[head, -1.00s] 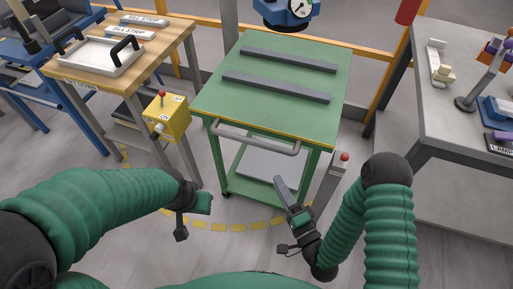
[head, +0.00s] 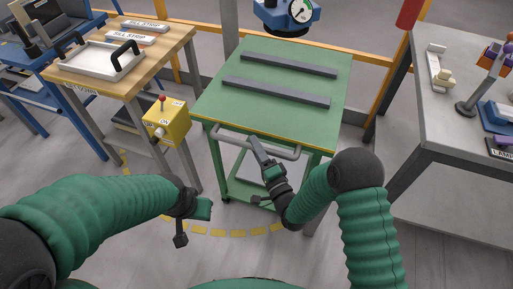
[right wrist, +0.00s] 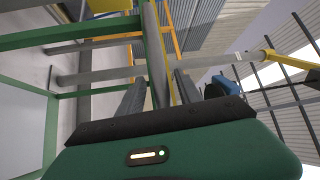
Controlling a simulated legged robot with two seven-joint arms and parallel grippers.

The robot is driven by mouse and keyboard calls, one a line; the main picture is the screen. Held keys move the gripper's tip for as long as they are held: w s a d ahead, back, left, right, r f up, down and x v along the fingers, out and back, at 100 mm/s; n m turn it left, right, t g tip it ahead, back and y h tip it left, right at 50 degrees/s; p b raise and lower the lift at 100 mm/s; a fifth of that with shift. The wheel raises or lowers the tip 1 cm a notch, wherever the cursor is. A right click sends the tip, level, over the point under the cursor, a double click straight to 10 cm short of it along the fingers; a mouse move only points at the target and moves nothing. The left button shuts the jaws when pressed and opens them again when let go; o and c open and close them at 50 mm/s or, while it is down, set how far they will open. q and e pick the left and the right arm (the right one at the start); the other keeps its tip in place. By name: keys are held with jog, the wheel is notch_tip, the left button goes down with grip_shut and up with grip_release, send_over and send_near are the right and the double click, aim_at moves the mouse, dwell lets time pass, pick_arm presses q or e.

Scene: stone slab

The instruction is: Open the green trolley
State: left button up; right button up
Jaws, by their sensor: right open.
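The green trolley (head: 275,105) stands in the middle of the head view with two dark grey bars on its top. Its grey handle (head: 228,136) runs along the near edge. My right gripper (head: 257,145) is at the middle of the handle, its fingers pointing up at it. In the right wrist view its two fingers (right wrist: 158,88) are apart, and the grey handle bar (right wrist: 152,45) runs between them; whether they touch it I cannot tell. My left gripper (head: 203,208) hangs low, left of the trolley's front and away from it; its jaws are not clear.
A yellow control box (head: 166,122) with a red lever stands left of the trolley. A wooden bench (head: 170,45) with a white tray is at the left, and a grey table (head: 460,130) at the right. A blue device with a gauge (head: 285,15) stands behind the trolley.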

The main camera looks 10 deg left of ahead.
jog(key=c, duration=0.9)
jog(key=shift+s+f, duration=0.1)
jog(key=shift+f, duration=0.1)
dwell(0.6)
